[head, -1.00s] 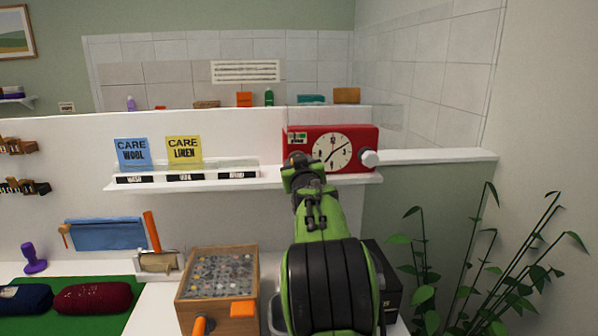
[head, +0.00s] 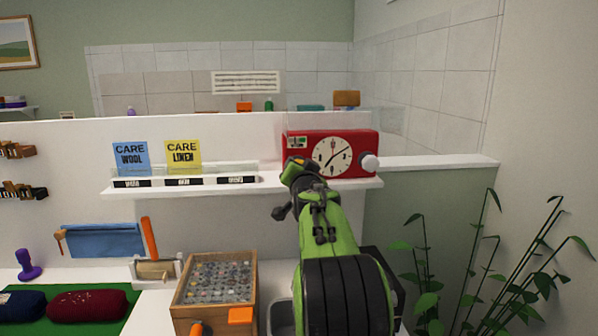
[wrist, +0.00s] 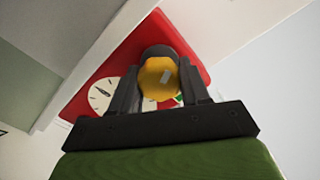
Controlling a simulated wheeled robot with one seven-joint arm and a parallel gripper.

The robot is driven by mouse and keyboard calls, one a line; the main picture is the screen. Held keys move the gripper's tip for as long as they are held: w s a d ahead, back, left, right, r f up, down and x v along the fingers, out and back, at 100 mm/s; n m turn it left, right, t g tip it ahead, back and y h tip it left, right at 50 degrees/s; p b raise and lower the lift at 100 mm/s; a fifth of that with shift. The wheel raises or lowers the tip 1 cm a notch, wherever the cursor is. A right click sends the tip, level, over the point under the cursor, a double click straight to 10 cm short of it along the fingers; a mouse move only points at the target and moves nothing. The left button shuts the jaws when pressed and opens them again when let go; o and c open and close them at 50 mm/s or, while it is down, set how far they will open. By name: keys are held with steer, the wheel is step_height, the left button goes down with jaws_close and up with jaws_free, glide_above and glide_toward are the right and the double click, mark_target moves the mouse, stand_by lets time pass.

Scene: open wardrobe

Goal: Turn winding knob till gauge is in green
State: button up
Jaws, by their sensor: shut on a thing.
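A red clock (head: 358,139) stands on the white shelf, with a round cream dial (head: 332,157) on its front. A small gauge (head: 297,142) with a green part sits at its upper left; its needle is too small to read. My gripper (head: 297,168) is at the clock's lower left front, below the gauge. In the wrist view my gripper (wrist: 158,88) is shut on the yellow-orange winding knob (wrist: 153,73), with a dark finger on each side. There the gauge is mostly hidden; only a bit of green shows. A pale round knob (head: 370,163) sticks out at the clock's right end.
Blue and yellow care cards (head: 183,154) stand left on the shelf (head: 220,186). Below are a wooden box of small pieces (head: 221,278) and a green mat with cushions (head: 88,304). A leafy plant (head: 490,270) stands at right.

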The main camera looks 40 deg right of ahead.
steer(key=shift+f+m, duration=0.1)
steer(key=shift+m, duration=0.2)
steer(key=o, duration=1.1)
steer(key=shift+c, duration=0.2)
steer(key=b+v, duration=0.1)
steer(key=v, duration=1.4)
steer(key=shift+s+a, duration=0.25)
steer(key=shift+a, duration=0.05)
